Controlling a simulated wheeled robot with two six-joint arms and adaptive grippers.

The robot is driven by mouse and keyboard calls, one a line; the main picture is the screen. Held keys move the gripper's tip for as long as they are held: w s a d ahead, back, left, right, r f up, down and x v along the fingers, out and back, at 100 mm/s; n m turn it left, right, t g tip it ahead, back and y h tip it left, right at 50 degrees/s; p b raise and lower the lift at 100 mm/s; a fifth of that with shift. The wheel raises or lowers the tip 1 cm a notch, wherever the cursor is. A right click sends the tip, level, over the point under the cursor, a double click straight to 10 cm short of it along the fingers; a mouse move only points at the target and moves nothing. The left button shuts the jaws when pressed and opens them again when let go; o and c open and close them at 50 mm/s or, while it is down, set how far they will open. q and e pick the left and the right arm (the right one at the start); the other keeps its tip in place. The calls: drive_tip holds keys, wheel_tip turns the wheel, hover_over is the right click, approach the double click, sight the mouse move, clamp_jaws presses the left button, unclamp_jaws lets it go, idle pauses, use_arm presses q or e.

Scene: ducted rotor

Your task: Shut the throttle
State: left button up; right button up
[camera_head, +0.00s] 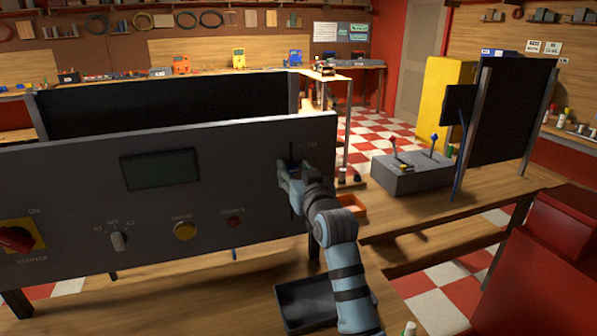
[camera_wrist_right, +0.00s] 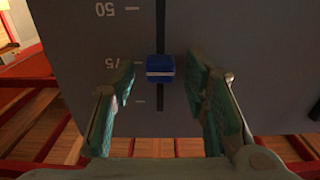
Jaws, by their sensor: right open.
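The throttle is a blue slider knob with a white stripe (camera_wrist_right: 160,69) in a dark vertical slot (camera_wrist_right: 160,24) on the grey panel (camera_head: 70,180). The wrist view shows the scale upside down; the knob sits near the 75 mark. In the head view, the gripper hides the knob, and the slot's top shows above it. My right gripper (camera_head: 286,171) is at the panel's right end. In the wrist view its open fingers (camera_wrist_right: 160,78) stand on either side of the knob, with a gap on both sides. My left gripper is not in view.
The panel also carries a dark display (camera_head: 160,169), a red starter switch (camera_head: 17,238), a selector knob (camera_head: 119,241), a yellow button (camera_head: 185,230) and a red one (camera_head: 234,222). A black tray (camera_head: 300,304) lies below my right arm. A lever box (camera_head: 415,172) stands further right.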

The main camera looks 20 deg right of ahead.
sight(292, 217)
drive_tip(key=shift+w+f, duration=0.1)
clamp_jaws()
drive_tip(key=shift+d, duration=0.15)
drive_tip(key=shift+f, duration=0.1)
wheel_tip(292, 217, down, 15)
drive_tip(key=b, duration=0.5)
drive_tip(key=shift+a+f, duration=0.2)
drive_tip(key=shift+f, duration=0.1)
unclamp_jaws()
